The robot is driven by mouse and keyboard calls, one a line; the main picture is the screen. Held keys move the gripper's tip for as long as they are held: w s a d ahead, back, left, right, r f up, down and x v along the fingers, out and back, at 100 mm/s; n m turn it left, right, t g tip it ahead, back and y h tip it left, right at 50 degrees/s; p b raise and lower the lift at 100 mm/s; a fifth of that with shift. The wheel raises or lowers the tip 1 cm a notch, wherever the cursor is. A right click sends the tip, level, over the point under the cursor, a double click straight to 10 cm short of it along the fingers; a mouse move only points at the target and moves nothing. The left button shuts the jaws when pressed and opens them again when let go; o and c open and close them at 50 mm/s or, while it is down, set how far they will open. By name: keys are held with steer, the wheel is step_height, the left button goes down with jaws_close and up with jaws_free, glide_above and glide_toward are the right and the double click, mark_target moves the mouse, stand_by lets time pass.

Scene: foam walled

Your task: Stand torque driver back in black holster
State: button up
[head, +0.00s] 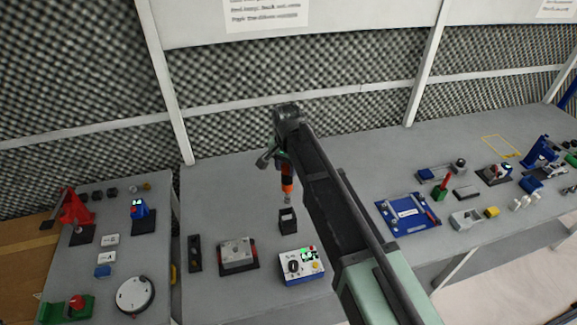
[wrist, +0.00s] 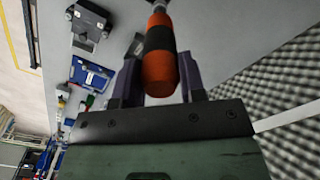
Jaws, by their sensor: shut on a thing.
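The torque driver (head: 287,181) has an orange and black grip and a grey lower end. My gripper (head: 279,160) is shut on its grip and holds it nearly upright, tip down, in the head view. In the wrist view the driver (wrist: 160,62) sits between the two dark fingers of my gripper (wrist: 160,80), its tip cut off by the top edge. The black holster (head: 288,223) stands on the grey table just below the driver in the head view. The tip appears at or just above the holster's top; I cannot tell whether it is inside.
A white control box (head: 300,266) with a green display stands in front of the holster. A grey block on a dark base (head: 238,255) and a dark slotted strip (head: 194,254) lie to the left. A blue tray (head: 408,214) is to the right. Foam walls stand behind.

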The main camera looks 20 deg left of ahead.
mark_target(288, 176)
steer(key=shift+f+b, duration=2.85)
steer(key=shift+f, duration=0.1)
steer(key=shift+f+b, duration=0.4)
steer(key=shift+b, duration=0.05)
steer(key=shift+f+b, duration=4.25)
steer(key=o, duration=1.1)
steer(key=shift+r, duration=0.1)
step_height(288, 176, up, 11)
steer(key=p, duration=1.1)
